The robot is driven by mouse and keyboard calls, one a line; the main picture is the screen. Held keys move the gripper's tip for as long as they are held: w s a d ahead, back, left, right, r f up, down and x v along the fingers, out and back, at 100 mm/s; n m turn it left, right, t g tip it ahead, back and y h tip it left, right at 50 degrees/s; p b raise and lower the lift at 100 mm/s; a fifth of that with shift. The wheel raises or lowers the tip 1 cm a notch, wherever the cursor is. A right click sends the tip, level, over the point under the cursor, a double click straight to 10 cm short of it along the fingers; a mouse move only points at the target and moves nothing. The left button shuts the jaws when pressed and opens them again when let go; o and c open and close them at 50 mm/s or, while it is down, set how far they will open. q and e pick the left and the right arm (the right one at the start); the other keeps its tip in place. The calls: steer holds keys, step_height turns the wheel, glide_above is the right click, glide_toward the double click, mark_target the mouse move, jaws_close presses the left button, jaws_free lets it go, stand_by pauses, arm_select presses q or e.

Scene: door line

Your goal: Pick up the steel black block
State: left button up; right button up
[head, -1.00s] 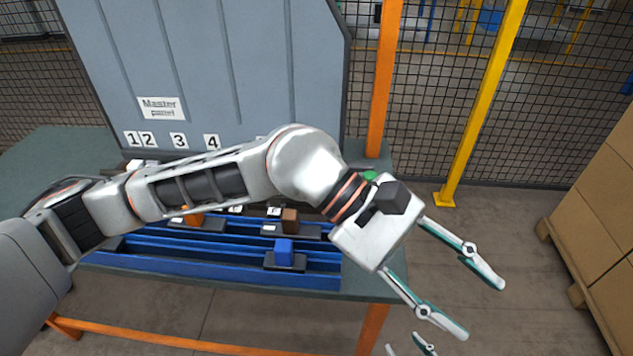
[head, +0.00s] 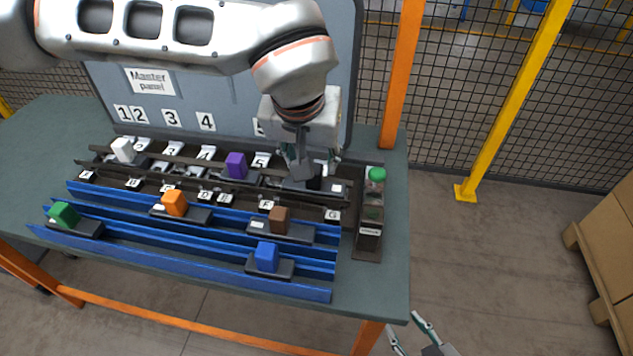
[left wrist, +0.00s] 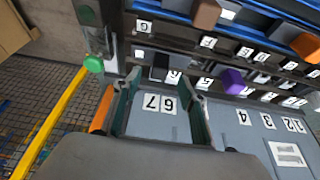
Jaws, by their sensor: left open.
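The black block (head: 313,183) stands on a dark carrier in the rear rail, at its right end near the small control box. My left gripper (head: 305,172) is open and points down just over it, partly hiding it. In the left wrist view the black block (left wrist: 160,72) shows between the two spread fingers of the left gripper (left wrist: 163,88); I cannot tell whether they touch it. My right gripper (head: 404,325) shows only in part at the bottom of the head view, its fingers apart and empty.
Purple (head: 236,165) and white (head: 123,150) blocks stand in the rear rails. Orange (head: 174,203), brown (head: 279,218), green (head: 64,214) and blue (head: 266,256) blocks stand in front. A box with a green button (head: 377,174) is close right; the grey panel (head: 215,95) stands behind.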

mark_target(314, 185)
arm_select(q)
steer(key=x, duration=0.6)
steer(key=shift+w+f+b, duration=0.2)
steer(key=shift+f+b, duration=0.05)
steer(key=shift+b, duration=0.15)
jaws_close()
